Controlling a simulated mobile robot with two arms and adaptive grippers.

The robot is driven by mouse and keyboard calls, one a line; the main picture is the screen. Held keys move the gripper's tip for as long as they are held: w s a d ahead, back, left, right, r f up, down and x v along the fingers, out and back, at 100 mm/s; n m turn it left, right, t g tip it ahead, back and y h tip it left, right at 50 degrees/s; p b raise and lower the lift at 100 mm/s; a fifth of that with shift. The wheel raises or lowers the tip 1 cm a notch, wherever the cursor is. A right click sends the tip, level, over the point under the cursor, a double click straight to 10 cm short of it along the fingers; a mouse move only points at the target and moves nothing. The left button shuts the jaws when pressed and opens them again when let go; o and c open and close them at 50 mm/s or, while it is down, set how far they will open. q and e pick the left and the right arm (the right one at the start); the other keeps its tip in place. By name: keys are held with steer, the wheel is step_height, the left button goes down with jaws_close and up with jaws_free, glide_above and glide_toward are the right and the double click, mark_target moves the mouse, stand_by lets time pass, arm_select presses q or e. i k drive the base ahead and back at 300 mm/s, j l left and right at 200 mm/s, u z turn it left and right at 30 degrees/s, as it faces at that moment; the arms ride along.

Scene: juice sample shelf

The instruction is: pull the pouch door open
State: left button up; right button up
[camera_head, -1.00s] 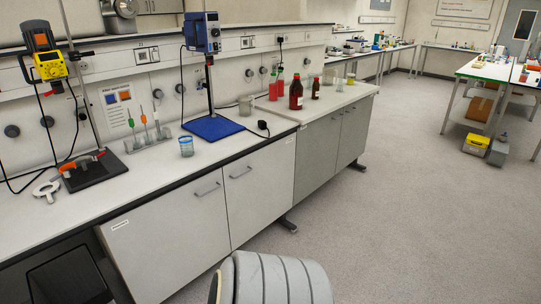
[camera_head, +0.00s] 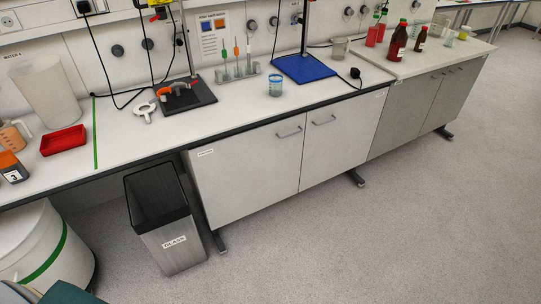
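I see no door that is clearly marked as the pouch door. Under the bench, a left cabinet door (camera_head: 248,170) and a right cabinet door (camera_head: 345,140) are both closed. The left door has a bar handle (camera_head: 289,132) near its upper right corner, and a small label at its upper left too small to read. The right door has a handle (camera_head: 324,120) near its upper left. Farther right, grey cabinet doors (camera_head: 405,115) are also closed. Neither of my grippers is in view.
A bin marked GLASS (camera_head: 172,250) stands left of the cabinet. A white drum (camera_head: 38,245) with a green stripe is at the lower left. The bench holds a red tray (camera_head: 63,140), a blue-rimmed beaker (camera_head: 275,86) and brown bottles (camera_head: 397,42). The floor at right is clear.

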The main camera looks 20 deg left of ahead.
mark_target(238, 176)
steer(key=u, duration=0.7)
